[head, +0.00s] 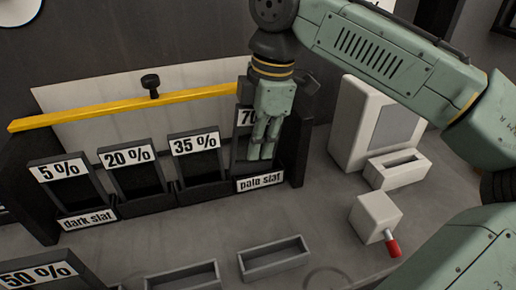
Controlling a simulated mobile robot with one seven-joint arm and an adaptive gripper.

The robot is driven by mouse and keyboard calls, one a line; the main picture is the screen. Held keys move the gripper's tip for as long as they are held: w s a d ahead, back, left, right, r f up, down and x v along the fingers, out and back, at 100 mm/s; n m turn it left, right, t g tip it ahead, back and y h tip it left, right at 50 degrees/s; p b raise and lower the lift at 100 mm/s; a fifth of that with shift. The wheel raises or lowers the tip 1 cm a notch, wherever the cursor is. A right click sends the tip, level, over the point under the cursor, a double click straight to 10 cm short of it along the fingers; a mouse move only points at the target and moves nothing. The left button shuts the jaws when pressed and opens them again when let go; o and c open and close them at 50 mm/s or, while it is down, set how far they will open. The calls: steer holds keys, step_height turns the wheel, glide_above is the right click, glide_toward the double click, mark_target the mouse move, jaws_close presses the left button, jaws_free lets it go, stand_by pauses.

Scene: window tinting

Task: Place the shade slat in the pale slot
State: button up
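A dark rack (208,192) holds a row of framed pieces labelled "5 %" (58,171), "20 %" (125,157), "35 %" (195,144) and, at the right end, one starting "70" (246,117). A "dark slat" label (88,218) is under the left end and a "pale slat" label (260,182) under the right end. My gripper (260,150) points down in front of the "70" piece and hides part of it. Whether its fingers are apart or closed on something is unclear. A "50 %" piece (40,273) shows at the bottom left, cut off by the picture edge.
A yellow bar (120,108) with a black knob (151,84) runs behind the rack. Two shallow grey trays (274,258) lie in front. A white machine (360,125) and a white box (375,215) with a red-tipped lever (392,246) stand at right.

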mark_target(245, 116)
steer(key=o, duration=0.4)
steer(key=shift+s+a+f+g, duration=0.15)
steer(key=shift+s+f, duration=0.1)
steer(key=shift+f, duration=0.45)
steer(key=shift+s+a+f+g, duration=0.1)
steer(key=shift+s+f+g, duration=0.1)
steer(key=shift+f, duration=0.45)
steer(key=r, duration=0.2)
steer(key=w+r, duration=0.1)
steer(key=r, duration=0.1)
steer(key=shift+w+a+r, duration=0.1)
steer(key=shift+w+r, duration=0.05)
steer(key=shift+r, duration=0.2)
steer(key=r, duration=0.3)
steer(key=d+r, duration=0.1)
steer(key=r, duration=0.3)
steer(key=shift+d+r, duration=0.2)
steer(key=shift+r, duration=0.05)
steer(key=shift+w+f+p, duration=0.1)
steer(key=shift+p, duration=0.2)
